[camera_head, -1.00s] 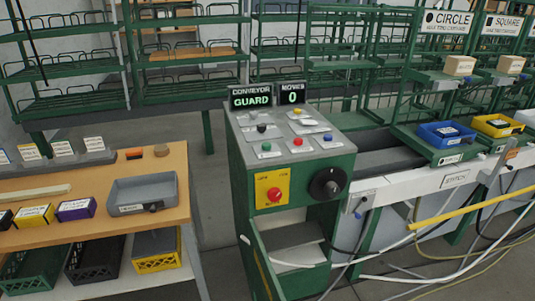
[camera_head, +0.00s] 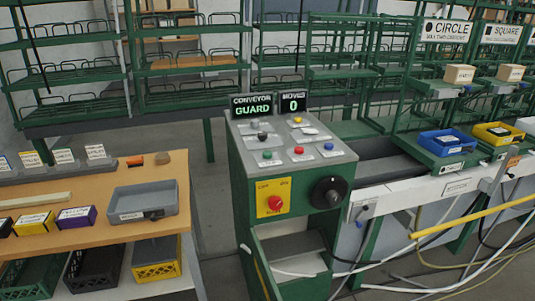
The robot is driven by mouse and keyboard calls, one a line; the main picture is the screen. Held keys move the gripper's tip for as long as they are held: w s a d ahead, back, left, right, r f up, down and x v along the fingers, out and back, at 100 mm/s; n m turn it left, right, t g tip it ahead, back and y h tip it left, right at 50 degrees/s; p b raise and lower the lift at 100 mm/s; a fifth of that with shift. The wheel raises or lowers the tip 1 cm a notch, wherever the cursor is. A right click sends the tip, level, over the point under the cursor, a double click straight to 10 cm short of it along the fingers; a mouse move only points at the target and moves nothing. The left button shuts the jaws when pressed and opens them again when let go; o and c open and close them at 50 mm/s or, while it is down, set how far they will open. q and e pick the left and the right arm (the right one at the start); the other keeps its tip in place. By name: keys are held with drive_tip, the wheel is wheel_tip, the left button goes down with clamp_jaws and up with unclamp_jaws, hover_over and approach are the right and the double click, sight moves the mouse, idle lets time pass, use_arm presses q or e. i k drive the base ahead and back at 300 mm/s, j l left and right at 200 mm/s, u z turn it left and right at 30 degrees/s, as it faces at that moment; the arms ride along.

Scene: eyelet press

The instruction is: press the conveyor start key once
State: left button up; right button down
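The green control console (camera_head: 241,180) stands in the middle of the head view with a sloped grey top panel. On the panel are a green key (camera_head: 267,154), a red key (camera_head: 298,150), a blue key (camera_head: 329,146), a yellow key (camera_head: 297,120) and a black control (camera_head: 262,135). Their small labels are too blurred to read. One display (camera_head: 253,106) reads CONVEYOR GUARD and another (camera_head: 292,104) reads MOVES 0. The console front has a red mushroom button (camera_head: 275,203) on a yellow plate and a black rotary knob (camera_head: 328,193). Neither of my grippers is in view.
A wooden table (camera_head: 95,230) with a grey tray (camera_head: 143,202) and small boxes stands at left. The conveyor (camera_head: 395,165) runs right from the console, with a blue bin (camera_head: 447,142) and yellow bin (camera_head: 497,134) beside it. Cables and a yellow bar (camera_head: 470,216) cross the lower right.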

sight(266, 155)
drive_tip(key=i+j+z, duration=0.3)
drive_tip(key=j, duration=0.35)
drive_tip(key=i+j+z, duration=0.15)
drive_tip(key=i+j, duration=0.15)
drive_tip(key=i+j+z, duration=0.15)
drive_tip(key=j, duration=0.25)
drive_tip(key=i+j+z, duration=0.15)
drive_tip(key=j, duration=0.25)
